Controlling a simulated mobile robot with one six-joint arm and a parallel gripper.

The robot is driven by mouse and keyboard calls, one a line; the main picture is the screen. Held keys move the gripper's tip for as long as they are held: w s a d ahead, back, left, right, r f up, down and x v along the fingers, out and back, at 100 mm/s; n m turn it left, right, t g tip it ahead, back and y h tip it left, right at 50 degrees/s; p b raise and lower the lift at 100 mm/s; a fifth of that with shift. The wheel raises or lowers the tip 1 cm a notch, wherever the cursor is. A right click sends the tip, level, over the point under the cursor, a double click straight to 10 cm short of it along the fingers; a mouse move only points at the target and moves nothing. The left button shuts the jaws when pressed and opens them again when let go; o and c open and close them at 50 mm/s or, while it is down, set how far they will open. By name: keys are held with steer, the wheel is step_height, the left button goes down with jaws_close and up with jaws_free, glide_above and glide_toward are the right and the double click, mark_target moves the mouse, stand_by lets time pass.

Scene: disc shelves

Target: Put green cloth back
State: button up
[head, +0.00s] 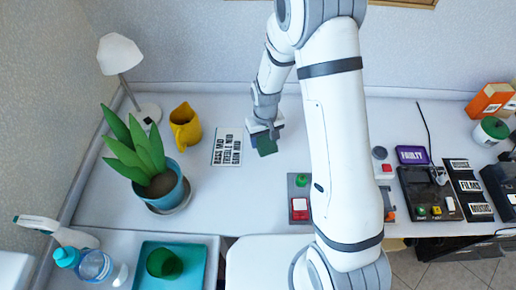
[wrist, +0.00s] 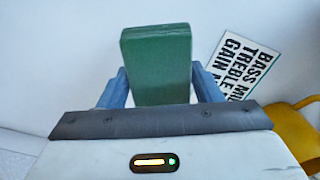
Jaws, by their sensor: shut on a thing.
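The green cloth (wrist: 158,65) shows as a flat, block-like green piece between the two blue-grey fingers of my gripper (wrist: 160,88) in the wrist view. My gripper is shut on its near part, and its far end sticks out past the fingers. In the head view the green cloth (head: 266,146) hangs at my gripper (head: 263,132), over the white table near its back. I cannot tell whether it touches the table.
A lettered card (head: 228,147) lies just left of my gripper, with a yellow jug (head: 185,127) and potted plant (head: 143,160) further left. A teal tray (head: 193,262) holds a green cup (head: 164,264). Bare table lies below my gripper.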

steer(key=shift+f+p, duration=0.3)
steer(key=shift+f, duration=2.55)
steer(key=shift+f, duration=0.15)
steer(key=o, duration=0.9)
steer(key=shift+o, duration=0.2)
